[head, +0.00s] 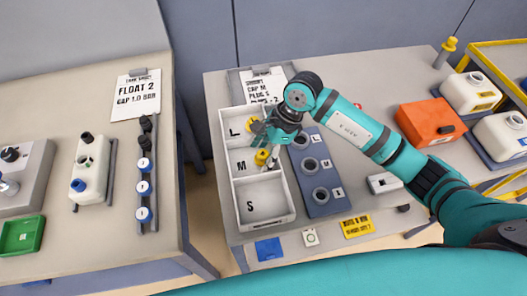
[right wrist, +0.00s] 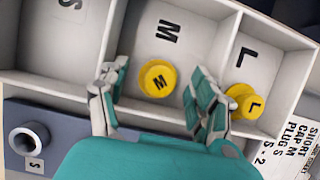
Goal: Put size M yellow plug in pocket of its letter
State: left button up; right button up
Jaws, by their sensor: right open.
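The yellow plug marked M (right wrist: 158,80) stands in the M pocket of the white tray (right wrist: 108,15), its lettered top facing my right wrist camera. In the head view this plug (head: 261,157) shows just below my right gripper (head: 268,154). In the right wrist view my right gripper (right wrist: 158,92) is open, with one finger on each side of the plug and gaps between. Another yellow plug, marked L (right wrist: 243,102), is in the L pocket, beside the right-hand finger. The S pocket (head: 264,200) looks empty. My left gripper is not in view.
A dark block with several round necks (head: 318,172) stands right of the tray. A paper sheet (head: 265,85) lies behind it. An orange box (head: 428,122) and white containers (head: 468,92) are farther right. A gap separates the left table (head: 85,240) from this one.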

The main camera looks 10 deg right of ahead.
jog(key=shift+w+d+r+b, duration=0.1)
jog(key=shift+d+r+b, duration=0.15)
jog(key=shift+r, duration=0.2)
jog(key=b+v, duration=0.2)
jog(key=v, duration=0.9)
jog(key=shift+b, duration=0.3)
